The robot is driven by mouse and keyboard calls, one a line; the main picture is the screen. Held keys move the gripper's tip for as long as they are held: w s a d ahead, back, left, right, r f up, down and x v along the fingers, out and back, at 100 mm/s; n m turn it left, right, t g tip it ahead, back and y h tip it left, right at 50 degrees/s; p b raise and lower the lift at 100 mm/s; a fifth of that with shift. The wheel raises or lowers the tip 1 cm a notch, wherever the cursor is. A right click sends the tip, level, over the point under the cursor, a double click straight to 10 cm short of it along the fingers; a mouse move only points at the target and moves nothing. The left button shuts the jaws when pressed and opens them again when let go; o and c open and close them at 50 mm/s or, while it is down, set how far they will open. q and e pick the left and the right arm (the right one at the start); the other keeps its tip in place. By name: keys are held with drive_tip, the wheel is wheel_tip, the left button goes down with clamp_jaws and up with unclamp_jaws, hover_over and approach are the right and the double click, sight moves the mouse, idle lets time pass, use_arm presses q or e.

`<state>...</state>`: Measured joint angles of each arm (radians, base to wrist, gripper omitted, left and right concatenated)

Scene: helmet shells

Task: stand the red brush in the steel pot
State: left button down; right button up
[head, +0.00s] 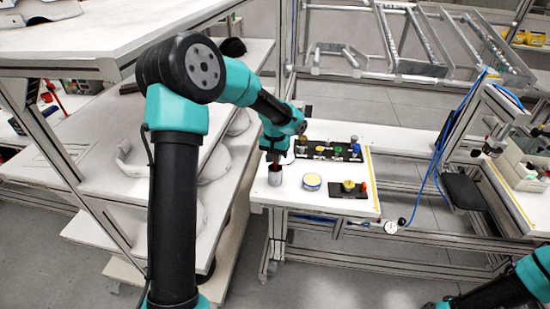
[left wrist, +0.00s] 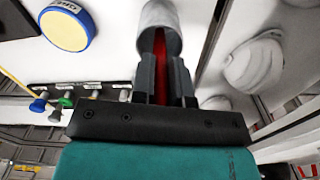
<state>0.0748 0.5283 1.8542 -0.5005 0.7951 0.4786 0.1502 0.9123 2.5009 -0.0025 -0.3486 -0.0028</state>
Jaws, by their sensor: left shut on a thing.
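The steel pot (head: 275,178) stands near the left edge of the white table in the head view. It also shows at the top of the left wrist view (left wrist: 158,28). My left gripper (head: 274,158) is directly above the pot and points down. In the left wrist view its fingers (left wrist: 165,72) are shut on the red brush (left wrist: 160,48). The brush reaches from the fingers to the pot's mouth, and its far end is hidden there. I cannot tell how deep it sits. My right gripper is out of view.
A round yellow and blue tin (head: 312,182) lies right of the pot. Behind it is a black rack (head: 328,150) with coloured knobs. A black base (head: 348,190) with yellow and red parts lies near the front edge. Shelves with white helmet shells (head: 214,160) stand close on the left.

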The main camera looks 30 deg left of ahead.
use_arm(q)
drive_tip(key=shift+f, duration=0.25)
drive_tip(key=c, duration=1.1)
unclamp_jaws()
drive_tip(key=shift+r, duration=0.15)
wheel_tip(320, 180, up, 12)
drive_tip(key=shift+r, duration=0.1)
